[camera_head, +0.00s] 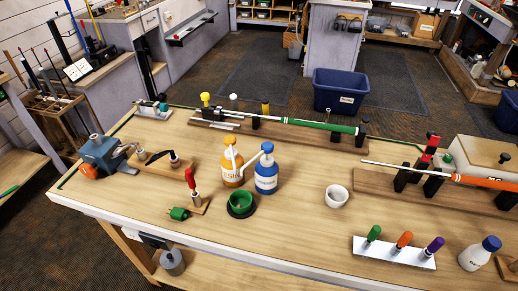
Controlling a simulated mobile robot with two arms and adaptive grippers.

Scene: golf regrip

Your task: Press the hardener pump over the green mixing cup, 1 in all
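The hardener's white spout reaches left and down, passing in front of the resin bottle. The green mixing cup (240,200) sits in a dark round base just in front of the two bottles. Its inside looks green; any contents are too small to tell. Neither of my grippers is in view.
A white cup (335,196) stands to the right. A small stand with a red-handled tool (191,182) and a green piece (179,213) are left of the mixing cup. A white rack (393,252) holds coloured handles at the front. Clubs lie on wooden stands behind and right.

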